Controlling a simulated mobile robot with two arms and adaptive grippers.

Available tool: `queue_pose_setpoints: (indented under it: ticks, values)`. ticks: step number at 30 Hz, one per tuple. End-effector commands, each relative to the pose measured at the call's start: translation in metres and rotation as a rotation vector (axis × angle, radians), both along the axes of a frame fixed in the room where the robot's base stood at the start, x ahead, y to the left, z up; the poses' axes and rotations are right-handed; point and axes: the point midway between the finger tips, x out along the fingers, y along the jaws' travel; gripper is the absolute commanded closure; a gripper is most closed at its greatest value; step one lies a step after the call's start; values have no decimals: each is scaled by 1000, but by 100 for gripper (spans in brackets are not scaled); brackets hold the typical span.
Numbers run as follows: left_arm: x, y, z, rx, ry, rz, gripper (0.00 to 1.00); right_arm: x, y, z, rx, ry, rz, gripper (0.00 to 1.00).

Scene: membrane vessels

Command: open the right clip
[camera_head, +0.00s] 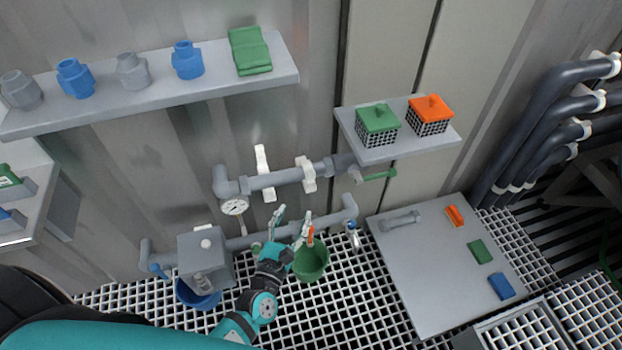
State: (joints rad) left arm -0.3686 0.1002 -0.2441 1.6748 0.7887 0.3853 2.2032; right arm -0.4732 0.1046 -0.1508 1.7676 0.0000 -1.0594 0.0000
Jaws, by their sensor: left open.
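The right clip (307,174) is a small white clip on the upper grey pipe (280,180). I cannot tell for sure whether it is open or shut. A second, taller white clip (262,172) sits to its left on the same pipe and sticks out above and below it. My left gripper (292,220) is open, its fingers pointing up, below the right clip and apart from it. It overlaps the lower grey pipe (330,220) in the view. Nothing shows between its fingers. My right gripper is out of view.
A green bucket (312,263) is close to the right of my left gripper, with a small orange part above it. A pressure gauge (235,206), a grey box (205,258) and a blue bucket (196,297) are to the left. A shelf (375,153) with two baskets juts out at upper right.

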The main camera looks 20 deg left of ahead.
Motion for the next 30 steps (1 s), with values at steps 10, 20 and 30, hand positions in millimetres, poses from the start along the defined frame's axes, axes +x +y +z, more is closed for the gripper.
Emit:
queue_pose_setpoints:
  ticks: [10,20,30]
  values:
    - [79,0,0,2,-2,1,54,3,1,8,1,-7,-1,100]
    - [120,0,-1,2,2,-1,54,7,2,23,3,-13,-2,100]
    - [124,0,-1,2,2,-2,54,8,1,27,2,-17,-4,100]
